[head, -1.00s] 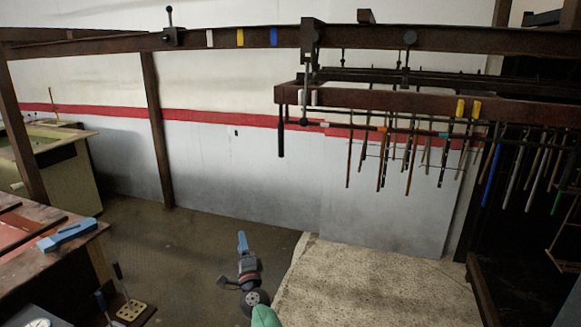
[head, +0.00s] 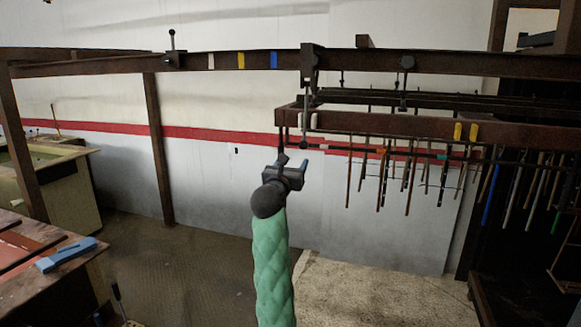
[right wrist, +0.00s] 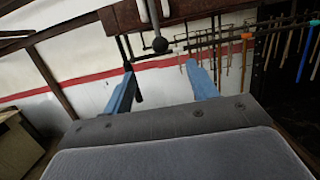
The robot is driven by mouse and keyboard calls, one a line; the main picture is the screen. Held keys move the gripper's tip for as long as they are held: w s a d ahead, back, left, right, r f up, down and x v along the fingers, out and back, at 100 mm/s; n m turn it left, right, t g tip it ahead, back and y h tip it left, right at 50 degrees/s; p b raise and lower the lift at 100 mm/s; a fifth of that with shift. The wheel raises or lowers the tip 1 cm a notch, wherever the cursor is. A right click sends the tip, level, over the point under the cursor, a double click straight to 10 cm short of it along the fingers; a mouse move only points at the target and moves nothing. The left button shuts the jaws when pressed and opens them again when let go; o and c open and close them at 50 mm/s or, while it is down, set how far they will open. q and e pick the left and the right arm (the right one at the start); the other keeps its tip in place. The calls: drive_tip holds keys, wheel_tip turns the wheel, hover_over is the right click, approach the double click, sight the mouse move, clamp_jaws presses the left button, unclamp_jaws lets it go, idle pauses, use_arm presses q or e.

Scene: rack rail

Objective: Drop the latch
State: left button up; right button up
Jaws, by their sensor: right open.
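A dark bracket (head: 310,68) sits on the overhead rail (head: 220,60), with a thin rod (head: 305,105) hanging from it to a round knob. The knob (right wrist: 160,45) shows in the right wrist view, ahead of the fingertips. Beside it, a dark hanging handle (right wrist: 134,85) shows close to the left finger; I cannot tell whether they touch. Which of these parts is the latch is not clear. My right gripper (head: 291,163) is raised just below the near end of the hanging rack; it also shows in the right wrist view (right wrist: 160,66), open and empty. My left gripper is out of view.
The rack beam (head: 400,124) carries several hanging rods and tools to the right. An upright lever stop (head: 173,52) stands on the rail at left, near white, yellow and blue marks. A workbench (head: 30,285) with a blue object (head: 66,255) is at lower left. The floor between is clear.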

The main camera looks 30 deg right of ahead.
sight(302, 147)
drive_tip(key=x, duration=0.6)
drive_tip(key=shift+w+d+r, duration=0.15)
drive_tip(key=shift+d+r, duration=0.05)
drive_tip(key=shift+d, duration=0.05)
drive_tip(key=x, duration=0.4)
drive_tip(key=shift+p, duration=0.4)
drive_tip(key=shift+x, duration=1.05)
drive_tip(key=shift+c, duration=0.9)
drive_tip(key=c, duration=0.7)
drive_tip(key=shift+w+d, duration=0.2)
drive_tip(key=shift+d, duration=0.05)
drive_tip(key=shift+w+d+f, duration=0.15)
drive_tip(key=shift+w+d, duration=0.05)
drive_tip(key=shift+d, duration=0.05)
drive_tip(key=shift+w+d, duration=0.45)
drive_tip(key=shift+d, duration=0.1)
drive_tip(key=shift+w+d, duration=0.2)
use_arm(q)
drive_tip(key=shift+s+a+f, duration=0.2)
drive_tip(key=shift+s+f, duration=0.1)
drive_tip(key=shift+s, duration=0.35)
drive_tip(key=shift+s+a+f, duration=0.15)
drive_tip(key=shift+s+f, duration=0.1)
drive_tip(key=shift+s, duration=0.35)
use_arm(e)
drive_tip(key=shift+w+d, duration=0.4)
drive_tip(key=shift+d, duration=0.05)
